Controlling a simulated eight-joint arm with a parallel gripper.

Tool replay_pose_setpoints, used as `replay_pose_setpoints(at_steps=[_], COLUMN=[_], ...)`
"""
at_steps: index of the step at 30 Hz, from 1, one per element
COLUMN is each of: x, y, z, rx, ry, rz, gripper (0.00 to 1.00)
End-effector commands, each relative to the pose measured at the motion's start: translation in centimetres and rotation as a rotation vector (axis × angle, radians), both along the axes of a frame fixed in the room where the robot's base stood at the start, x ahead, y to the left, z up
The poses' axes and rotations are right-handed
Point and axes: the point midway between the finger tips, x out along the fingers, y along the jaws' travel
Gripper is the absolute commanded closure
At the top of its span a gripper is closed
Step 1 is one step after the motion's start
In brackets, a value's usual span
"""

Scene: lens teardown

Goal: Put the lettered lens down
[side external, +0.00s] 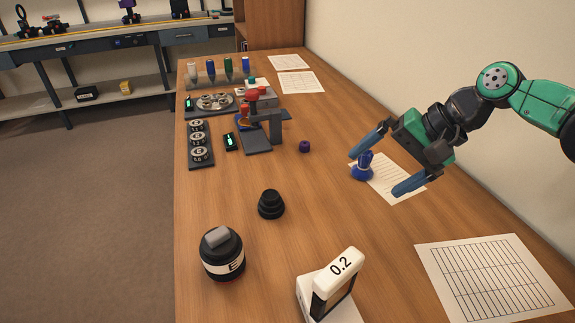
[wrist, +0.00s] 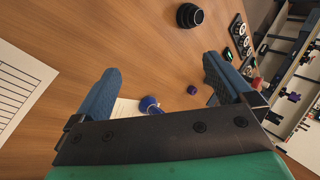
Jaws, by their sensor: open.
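The lettered lens (side external: 222,262), a black cylinder with a white band marked E, stands upright on the wooden table at the near left in the side external view. A grey block (side external: 217,238) sits on its top. The lens does not show in the wrist view. My gripper (side external: 376,173) is open, its two blue fingers wide apart with nothing between the tips. It hangs over the right part of the table, well apart from the lens. The fingers also show in the wrist view (wrist: 161,63).
A blue bottle-like item (side external: 362,168) stands near my gripper by a paper sheet (side external: 389,176). A black stepped piece (side external: 271,205), a white holder marked 0.2 (side external: 341,270) and a purple piece (side external: 304,146) stand around. Trays and a press fill the far left.

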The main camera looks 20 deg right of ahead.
Motion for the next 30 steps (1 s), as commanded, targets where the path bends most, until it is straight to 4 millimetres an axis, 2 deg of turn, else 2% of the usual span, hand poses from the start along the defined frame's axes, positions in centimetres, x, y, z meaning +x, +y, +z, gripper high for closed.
replay_pose_setpoints(at_steps=[3, 6, 12, 17, 30], x=[-2.3, -3.8, -5.6, -6.0, -5.9], y=[-3.6, -6.1, -9.0, -9.7, -9.6], z=[0.5, 0.5, 0.3, 0.3, 0.3], rx=[-0.247, -0.447, -0.71, -0.768, -0.767], ry=[-0.166, -0.269, -0.369, -0.386, -0.385], rz=[0.126, 0.239, 0.402, 0.442, 0.442], gripper=[0.0, 0.0, 0.0, 0.0, 0.0])
